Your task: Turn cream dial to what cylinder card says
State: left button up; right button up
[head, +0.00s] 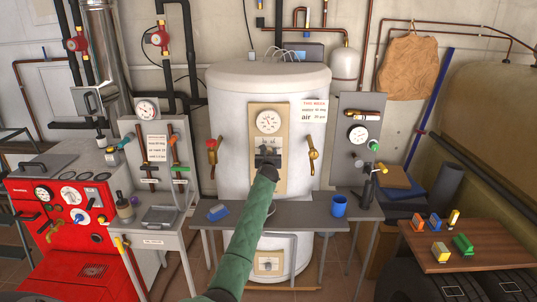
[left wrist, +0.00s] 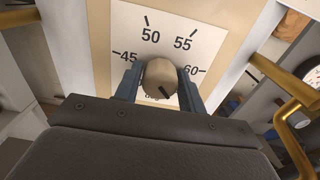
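The cream dial (left wrist: 160,76) sits on a white scale plate (left wrist: 125,25) with 45, 50, 55 and 60 legible. Its dark mark points to the lower right, towards figures that are partly hidden. My left gripper (head: 267,170) is at the panel on the white cylinder (head: 225,130). In the left wrist view the fingers (left wrist: 160,88) are on both sides of the dial and look in contact with it. The cylinder card (head: 314,110) is on the cylinder's upper right; it reads "THIS WEEK" and an "air" line, with the middle line too small to read surely. My right gripper is not in view.
A round gauge (head: 268,121) is above the dial. Brass levers (head: 313,154) flank the panel; a brass pipe (left wrist: 292,115) is close at right in the wrist view. A grey bench (head: 300,214) with a blue mug (head: 339,206) stands in front. A red boiler (head: 75,225) is at left.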

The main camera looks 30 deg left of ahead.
pick_arm(q)
jog(key=c, duration=0.5)
